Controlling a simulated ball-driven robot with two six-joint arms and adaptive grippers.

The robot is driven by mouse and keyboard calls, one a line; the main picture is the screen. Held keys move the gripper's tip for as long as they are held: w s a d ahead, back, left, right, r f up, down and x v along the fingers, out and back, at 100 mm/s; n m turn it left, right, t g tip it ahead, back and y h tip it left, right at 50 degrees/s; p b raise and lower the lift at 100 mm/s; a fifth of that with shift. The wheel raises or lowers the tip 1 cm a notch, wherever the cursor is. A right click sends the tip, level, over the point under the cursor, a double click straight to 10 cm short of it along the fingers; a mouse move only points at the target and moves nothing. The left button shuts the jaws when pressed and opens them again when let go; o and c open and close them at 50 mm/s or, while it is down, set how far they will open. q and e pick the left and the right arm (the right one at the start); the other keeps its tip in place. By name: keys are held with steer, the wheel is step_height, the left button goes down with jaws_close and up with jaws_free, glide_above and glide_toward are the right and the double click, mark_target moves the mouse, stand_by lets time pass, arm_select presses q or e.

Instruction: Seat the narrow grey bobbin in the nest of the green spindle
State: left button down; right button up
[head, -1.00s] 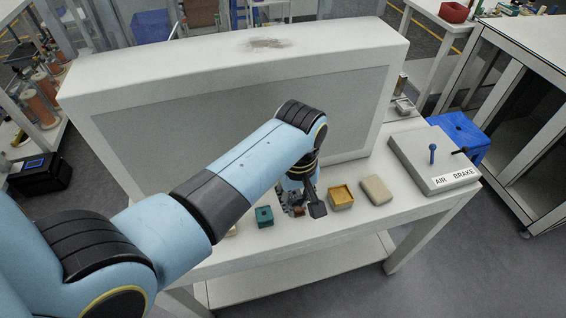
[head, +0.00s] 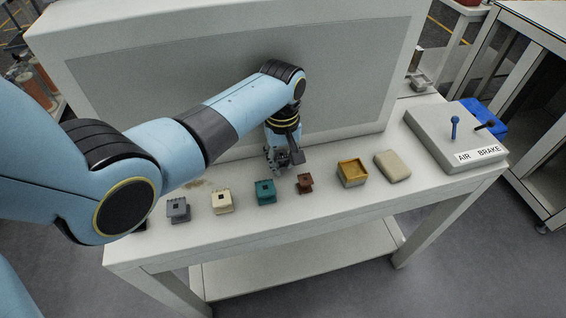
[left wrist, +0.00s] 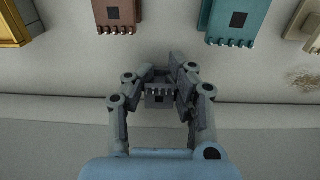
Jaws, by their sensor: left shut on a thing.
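My left gripper (head: 283,160) is over the table behind the row of blocks. In the left wrist view the gripper (left wrist: 160,95) is shut on a small grey block (left wrist: 159,90) with a row of prongs and a dark square; this looks like the narrow grey bobbin, though it is not spool-shaped. The only green thing like a spindle is a teal block (head: 265,191) with a dark square opening, in front of the gripper; it also shows in the left wrist view (left wrist: 225,22), apart from the held block. My right gripper is not in view.
A brown block (head: 305,184), a cream block (head: 222,203) and a wider grey block (head: 178,211) share the row. A yellow open box (head: 352,173), a beige block (head: 392,166) and an air brake box (head: 450,135) stand right. A large grey panel (head: 345,75) rises behind.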

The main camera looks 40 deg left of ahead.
arm_select(q)
steer(key=shift+f, duration=0.3)
steer(key=shift+f, duration=0.15)
steer(key=c, duration=1.1)
jaws_free()
